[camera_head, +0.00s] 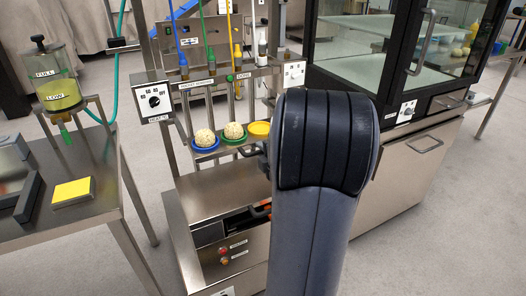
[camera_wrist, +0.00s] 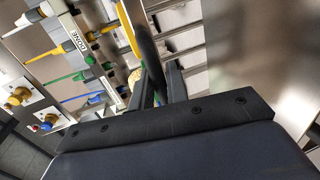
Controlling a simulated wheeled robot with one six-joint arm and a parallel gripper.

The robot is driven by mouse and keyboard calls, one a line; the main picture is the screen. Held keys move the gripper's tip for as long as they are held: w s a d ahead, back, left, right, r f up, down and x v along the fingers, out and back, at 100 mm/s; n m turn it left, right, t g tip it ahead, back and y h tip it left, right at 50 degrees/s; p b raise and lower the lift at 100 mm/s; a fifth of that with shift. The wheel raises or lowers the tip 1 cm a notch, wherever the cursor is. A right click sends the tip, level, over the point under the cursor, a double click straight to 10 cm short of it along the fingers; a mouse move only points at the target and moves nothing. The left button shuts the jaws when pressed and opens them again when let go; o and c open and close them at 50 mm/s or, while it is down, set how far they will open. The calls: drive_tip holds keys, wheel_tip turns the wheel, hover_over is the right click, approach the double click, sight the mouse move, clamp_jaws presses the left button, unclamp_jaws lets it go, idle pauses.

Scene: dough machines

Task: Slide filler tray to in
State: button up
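The filler tray (camera_head: 219,153) is a narrow metal shelf on the dough machine in the head view. It carries a blue cup (camera_head: 205,146) and a green cup (camera_head: 234,139), each with a pale dough ball, and a yellow cup (camera_head: 259,129). My gripper (camera_head: 259,149) is at the tray's right end, mostly hidden behind my arm. In the wrist view my two dark gripper fingers (camera_wrist: 163,88) stand apart, with a dark bar (camera_wrist: 146,45) running between them. Whether they touch the bar is unclear. A dough ball (camera_wrist: 134,76) shows beside the left finger.
A heater dial (camera_head: 154,100) is on the machine's left; colored nozzles (camera_head: 210,60) hang above the cups. A filler tank (camera_head: 58,88) and yellow block (camera_head: 73,191) are on the left table (camera_head: 90,215). A glass cabinet (camera_head: 370,45) stands right.

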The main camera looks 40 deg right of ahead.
sight(242, 125)
clamp_jaws()
drive_tip(key=r+x, duration=0.1)
drive_tip(key=x, duration=0.4)
drive_tip(key=r+x, duration=0.1)
drive_tip(key=x, duration=0.5)
drive_tip(key=r+x, duration=0.1)
drive_tip(key=x, duration=0.4)
drive_tip(key=shift+w+r, duration=0.1)
drive_tip(key=shift+w, duration=0.65)
drive_tip(key=shift+d+r, duration=0.1)
drive_tip(key=shift+r, duration=0.05)
drive_tip(key=shift+o, duration=1.5)
unclamp_jaws()
drive_tip(key=shift+w, duration=0.2)
drive_tip(key=shift+o, duration=0.4)
drive_tip(key=shift+s, duration=0.15)
